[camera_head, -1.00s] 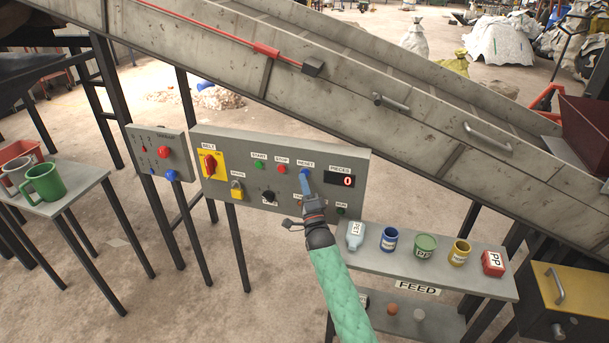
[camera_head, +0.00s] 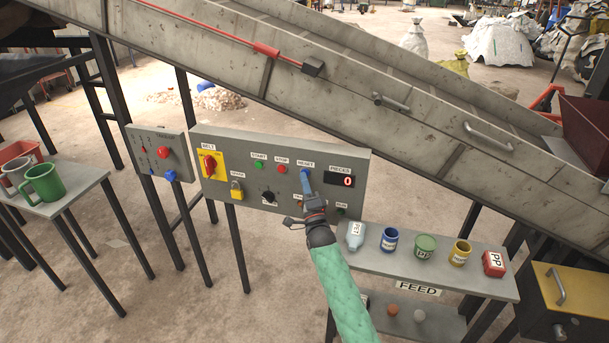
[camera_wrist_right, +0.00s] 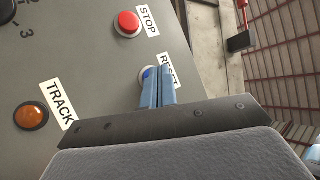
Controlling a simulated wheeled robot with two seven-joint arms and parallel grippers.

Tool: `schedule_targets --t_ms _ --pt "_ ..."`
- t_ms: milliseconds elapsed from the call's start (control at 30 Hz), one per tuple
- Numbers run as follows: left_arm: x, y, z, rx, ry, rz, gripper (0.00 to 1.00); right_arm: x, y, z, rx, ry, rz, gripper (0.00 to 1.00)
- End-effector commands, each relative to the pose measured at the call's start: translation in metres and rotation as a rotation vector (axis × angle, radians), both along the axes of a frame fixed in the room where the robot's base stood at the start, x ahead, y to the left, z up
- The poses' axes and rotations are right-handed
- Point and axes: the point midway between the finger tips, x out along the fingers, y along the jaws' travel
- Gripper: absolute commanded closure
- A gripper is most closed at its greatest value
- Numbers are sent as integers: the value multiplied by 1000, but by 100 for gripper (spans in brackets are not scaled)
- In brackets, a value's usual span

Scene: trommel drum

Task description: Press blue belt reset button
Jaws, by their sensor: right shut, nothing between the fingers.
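The grey belt control panel (camera_head: 232,145) stands below the conveyor. In the right wrist view, the blue reset button (camera_wrist_right: 147,72) shows beside its RESET label, partly covered by my fingertips. In the head view my fingers hide the button below the RESET label (camera_head: 306,164). My right gripper (camera_head: 305,174) is shut and empty, its blue fingers pointing at the panel. In the right wrist view the gripper (camera_wrist_right: 158,72) has its tips right at the button. I cannot tell whether they touch it. My left gripper is not in view.
The red stop button (camera_wrist_right: 129,23) is close to my fingers, and an orange TRACK lamp (camera_wrist_right: 31,116) sits on the same panel. A smaller panel (camera_head: 140,141) has its own blue knob (camera_head: 171,175). The feed shelf (camera_head: 350,268) with several containers stands right of my arm.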

Motion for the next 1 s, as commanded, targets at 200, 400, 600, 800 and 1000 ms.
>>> schedule_targets --t_ms 200,400,600,800,1000 --pt "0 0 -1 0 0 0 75 2 -1 0 0 0 0 100" --pt "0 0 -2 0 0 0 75 4 -1 0 0 0 0 100" --pt "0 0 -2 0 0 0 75 4 -1 0 0 0 0 100" --pt "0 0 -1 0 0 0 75 1 -1 0 0 0 0 100" --pt "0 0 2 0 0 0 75 -7 2 0 0 1 0 100"
